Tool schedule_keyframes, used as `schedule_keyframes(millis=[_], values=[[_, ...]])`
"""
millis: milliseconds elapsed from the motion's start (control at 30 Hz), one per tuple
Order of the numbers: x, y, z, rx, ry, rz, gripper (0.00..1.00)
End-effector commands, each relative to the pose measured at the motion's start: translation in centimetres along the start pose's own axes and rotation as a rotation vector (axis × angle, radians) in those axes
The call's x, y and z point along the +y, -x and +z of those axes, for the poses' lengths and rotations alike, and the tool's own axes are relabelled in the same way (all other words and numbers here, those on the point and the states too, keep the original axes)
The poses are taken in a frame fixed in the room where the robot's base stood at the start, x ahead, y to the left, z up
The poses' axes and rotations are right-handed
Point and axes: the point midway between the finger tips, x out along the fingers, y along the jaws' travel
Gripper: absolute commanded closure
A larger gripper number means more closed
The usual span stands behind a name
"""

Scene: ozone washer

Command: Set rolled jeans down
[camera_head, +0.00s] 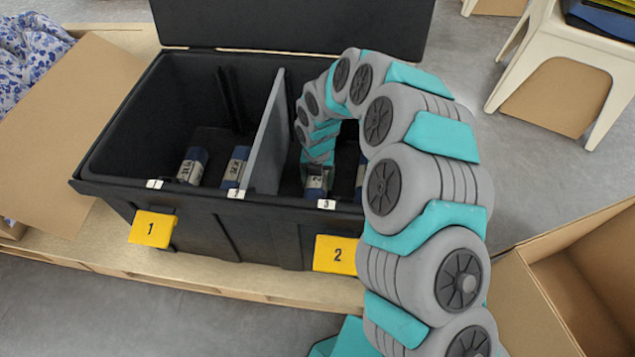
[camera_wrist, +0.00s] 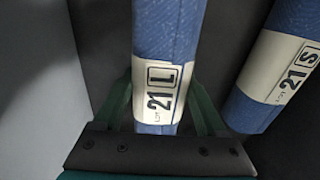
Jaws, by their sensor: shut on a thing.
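My gripper (camera_wrist: 164,105) is shut on a rolled blue pair of jeans (camera_wrist: 166,40) with a white band marked "21 L". One green finger shows on each side of the roll. In the head view my arm reaches down into the right compartment of the black bin (camera_head: 215,215), and the held roll (camera_head: 316,183) shows near the front wall, behind the white "3" tag. Whether the roll touches the bin floor cannot be told. A second roll (camera_wrist: 275,75), banded "21 S", lies to its right, apart from it. My arm hides most of this compartment.
A grey divider (camera_head: 266,135) stands left of my gripper. The left compartment holds two banded rolls (camera_head: 193,165) (camera_head: 236,167) with bare floor around them. Yellow plates "1" (camera_head: 152,229) and "2" (camera_head: 335,254) mark the bin front. An open cardboard box (camera_head: 580,285) stands at right.

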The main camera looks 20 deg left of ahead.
Motion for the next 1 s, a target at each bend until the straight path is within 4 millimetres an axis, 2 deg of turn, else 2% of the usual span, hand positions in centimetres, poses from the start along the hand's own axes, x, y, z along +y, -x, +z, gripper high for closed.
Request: schedule_keyframes(millis=[100,433,467,700,1000], values=[[0.02,-0.88,0.02,-0.001,0.0,0.0,1.0],[0.01,-1.21,0.06,-0.002,-0.001,0.001,1.0],[0.02,-1.23,0.06,-0.002,0.0,0.001,0.25],[0.03,-1.16,0.05,-0.002,-0.001,0.001,0.0],[0.05,-0.91,0.04,-0.002,-0.001,0.002,0.0]])
